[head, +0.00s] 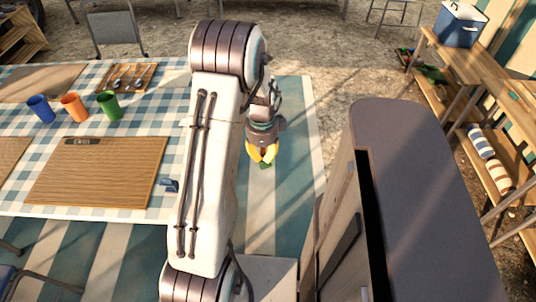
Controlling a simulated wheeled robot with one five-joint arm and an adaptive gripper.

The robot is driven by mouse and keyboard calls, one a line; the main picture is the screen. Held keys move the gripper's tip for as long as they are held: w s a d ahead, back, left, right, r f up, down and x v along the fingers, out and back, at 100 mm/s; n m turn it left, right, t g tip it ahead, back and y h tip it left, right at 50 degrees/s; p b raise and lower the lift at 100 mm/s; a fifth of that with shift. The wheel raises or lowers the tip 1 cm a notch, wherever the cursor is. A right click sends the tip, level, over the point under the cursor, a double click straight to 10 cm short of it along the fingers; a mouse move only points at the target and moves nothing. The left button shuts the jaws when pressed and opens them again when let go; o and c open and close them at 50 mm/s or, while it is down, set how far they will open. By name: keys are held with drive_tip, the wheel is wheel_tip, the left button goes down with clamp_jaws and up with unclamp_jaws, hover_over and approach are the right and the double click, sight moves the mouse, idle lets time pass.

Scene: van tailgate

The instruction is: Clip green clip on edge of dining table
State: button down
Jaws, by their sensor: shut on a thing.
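The dining table (90,211) has a blue-and-white checked cloth and lies at the left. Its right edge is mostly hidden behind my arm. My gripper (264,157), with yellow fingers, is to the right of the table, over the striped mat. It is shut on the green clip (265,166), of which only a small part shows below the fingertips. The clip appears apart from the table. A blue clip (170,185) sits near the table's right edge, just left of my arm.
A wooden board (98,172), several cups including a green one (110,104), and a cutlery tray (126,78) stand on the table. A dark-topped cabinet (412,190) stands close at the right. Wooden shelves (490,95) line the far right. Striped mat (298,120) lies between.

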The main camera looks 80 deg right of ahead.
drive_tip(key=shift+w+a+f+b, duration=0.15)
drive_tip(key=shift+w+f, duration=0.1)
drive_tip(key=shift+w, duration=0.55)
drive_tip(key=shift+w+d+f+b, duration=0.1)
drive_tip(key=shift+w+f+b, duration=0.1)
drive_tip(key=shift+w, duration=0.65)
drive_tip(key=shift+w+a+f+b, duration=0.15)
drive_tip(key=shift+w+f, duration=0.1)
drive_tip(key=shift+w, duration=0.55)
drive_tip(key=shift+w+a, duration=0.15)
drive_tip(key=shift+w, duration=2.25)
idle(0.3)
drive_tip(key=shift+w, duration=0.25)
idle(0.5)
drive_tip(key=c, duration=1.3)
unclamp_jaws()
drive_tip(key=shift+w, duration=0.1)
drive_tip(key=shift+c, duration=0.2)
drive_tip(key=shift+r, duration=0.1)
wheel_tip(320, 180, up, 12)
